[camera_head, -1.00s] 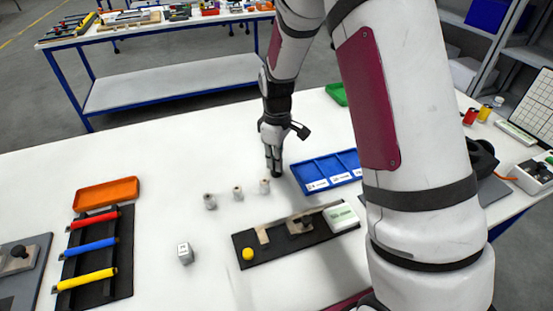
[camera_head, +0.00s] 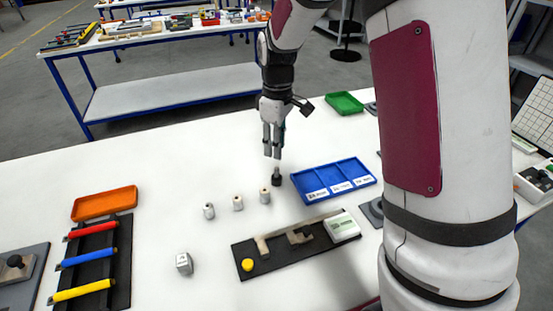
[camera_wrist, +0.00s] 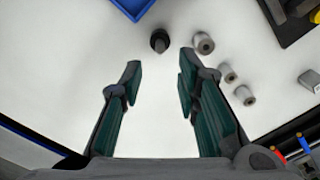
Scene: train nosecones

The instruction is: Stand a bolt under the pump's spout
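A small dark piece (camera_head: 276,179), bolt-like with a narrower top, stands upright on the white table left of the blue tray. It also shows in the wrist view (camera_wrist: 159,41), ahead of the fingers. My gripper (camera_head: 273,155) is just above it in the head view, pointing down. In the wrist view my gripper (camera_wrist: 159,75) is open, with nothing between its fingers. I cannot pick out a pump or spout for sure. A black board (camera_head: 285,257) carries a yellow knob (camera_head: 248,265), a tan bracket and a dark fitting (camera_head: 299,235).
Several pale hollow cylinders stand left of the dark piece, the nearest one (camera_head: 265,195) close by. A blue divided tray (camera_head: 318,178) lies right. A white block (camera_head: 184,263), an orange tray (camera_head: 105,204) and a coloured-bar rack (camera_head: 123,255) are left. Table room behind the cylinders is clear.

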